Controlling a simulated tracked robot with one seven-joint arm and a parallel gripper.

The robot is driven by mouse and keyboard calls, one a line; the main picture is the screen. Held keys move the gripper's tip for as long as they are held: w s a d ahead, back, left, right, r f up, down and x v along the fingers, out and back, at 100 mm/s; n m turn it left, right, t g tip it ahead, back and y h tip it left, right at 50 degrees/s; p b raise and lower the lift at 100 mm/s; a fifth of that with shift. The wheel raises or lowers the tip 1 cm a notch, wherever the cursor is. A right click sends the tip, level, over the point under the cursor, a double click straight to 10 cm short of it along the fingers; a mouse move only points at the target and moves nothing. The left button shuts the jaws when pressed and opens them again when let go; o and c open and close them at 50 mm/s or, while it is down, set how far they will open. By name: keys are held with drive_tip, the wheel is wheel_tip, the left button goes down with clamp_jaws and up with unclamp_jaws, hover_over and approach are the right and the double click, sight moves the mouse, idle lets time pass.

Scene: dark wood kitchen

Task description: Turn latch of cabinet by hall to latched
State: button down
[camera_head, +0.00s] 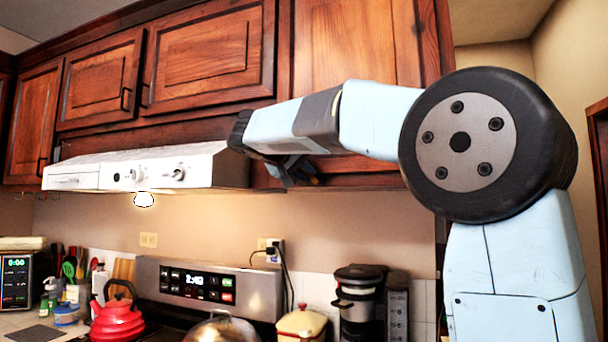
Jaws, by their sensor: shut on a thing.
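The upper cabinet by the hall (352,42) is dark reddish wood, right of the range hood, and its door looks closed. My arm reaches across the front of this cabinet from the right. My gripper (298,176) is at the lower left part of its door, just right of the hood's end. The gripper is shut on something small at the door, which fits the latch. The arm and fingers hide the latch, so its turn position cannot be made out.
The white range hood (150,168) is close to the left of my gripper. More upper cabinets (210,55) run left. Below are the stove panel (205,285), a red kettle (117,318) and a coffee maker (360,300). Space between gripper and counter is clear.

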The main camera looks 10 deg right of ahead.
drive_tip(key=shift+s+d+r+m+t+y, duration=0.2)
drive_tip(key=shift+m+y, duration=0.35)
drive_tip(key=shift+m, duration=0.4)
drive_tip(key=shift+s+d+f+m+t+y, duration=0.15)
drive_tip(key=shift+d+m+t+y, duration=0.15)
drive_tip(key=shift+m+y, duration=0.45)
drive_tip(key=shift+s+d+r+m+t+y, duration=0.15)
drive_tip(key=shift+d+r+m+t+y, duration=0.2)
drive_tip(key=shift+m, duration=0.75)
drive_tip(key=shift+a+f, duration=0.1)
drive_tip(key=shift+f, duration=0.05)
drive_tip(key=c, duration=1.1)
unclamp_jaws()
drive_tip(key=shift+o, duration=0.2)
drive_tip(key=v, duration=1.3)
drive_tip(key=shift+s+r, duration=0.3)
